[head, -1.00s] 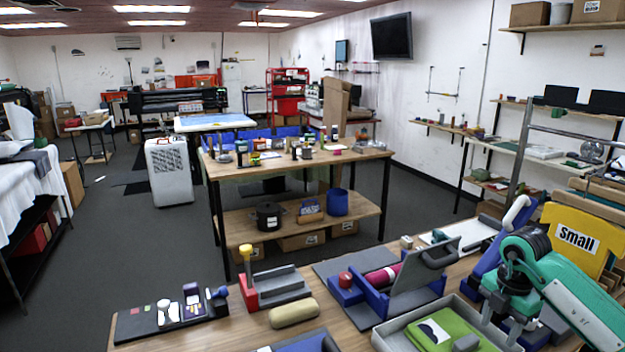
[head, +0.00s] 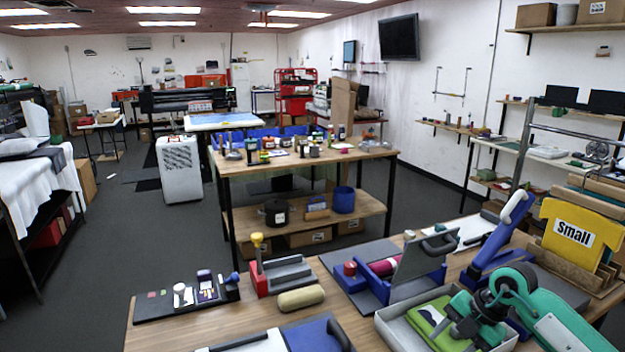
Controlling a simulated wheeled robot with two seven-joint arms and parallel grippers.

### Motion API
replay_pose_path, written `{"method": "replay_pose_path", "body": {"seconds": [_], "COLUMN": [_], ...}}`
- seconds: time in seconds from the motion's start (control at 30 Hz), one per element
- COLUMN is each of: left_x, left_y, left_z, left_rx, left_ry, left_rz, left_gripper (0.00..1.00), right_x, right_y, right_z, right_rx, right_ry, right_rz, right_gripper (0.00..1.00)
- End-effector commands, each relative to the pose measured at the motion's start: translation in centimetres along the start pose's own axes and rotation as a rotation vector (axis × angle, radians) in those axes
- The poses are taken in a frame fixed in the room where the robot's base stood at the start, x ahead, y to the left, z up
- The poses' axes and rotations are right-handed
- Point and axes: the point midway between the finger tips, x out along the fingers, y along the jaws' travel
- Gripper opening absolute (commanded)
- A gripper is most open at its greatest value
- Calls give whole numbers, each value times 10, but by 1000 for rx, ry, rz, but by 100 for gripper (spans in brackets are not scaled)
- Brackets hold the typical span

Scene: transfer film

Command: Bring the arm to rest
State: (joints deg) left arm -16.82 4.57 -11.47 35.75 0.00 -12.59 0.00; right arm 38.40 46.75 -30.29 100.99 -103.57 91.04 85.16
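My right arm comes in from the lower right, with teal links and dark joints. Its dark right gripper (head: 462,326) is low over the grey tray (head: 392,335) at the table's front right. A folded green cloth (head: 428,318) with a dark and white print lies in that tray, partly hidden by the gripper. The fingers are small and overlap with the wrist, so I cannot tell whether they are open or shut, or whether they touch the cloth. My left arm and gripper are not in view.
A blue press with a raised grey plate (head: 423,258) stands behind the tray. A tan roll (head: 301,299) and a red-and-grey fixture (head: 284,273) are left. Bare wood shows at the front left.

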Motion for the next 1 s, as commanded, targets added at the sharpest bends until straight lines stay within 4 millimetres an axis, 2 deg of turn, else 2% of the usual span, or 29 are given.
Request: {"method": "replay_pose_path", "body": {"seconds": [0.1,0.27,0.4,0.5,0.6,0.7,0.87,1.0], "left_x": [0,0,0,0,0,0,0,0], "left_y": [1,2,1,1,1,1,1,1], "left_z": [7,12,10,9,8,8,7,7], "left_rx": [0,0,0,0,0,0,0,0], "left_ry": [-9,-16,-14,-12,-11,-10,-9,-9], "left_rz": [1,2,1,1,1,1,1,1], "left_gripper": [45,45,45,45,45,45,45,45], "right_x": [21,36,26,10,-8,-25,-39,-32], "right_y": [20,54,81,94,101,101,86,55], "right_z": [-36,-102,-151,-171,-180,-176,-150,-119], "right_rx": [-72,-151,-143,-82,20,162,463,773], "right_ry": [117,313,457,524,557,555,481,353], "right_rz": [140,437,742,957,1159,1340,1553,1641], "right_gripper": [48,48,48,48,48,48,48,48]}}
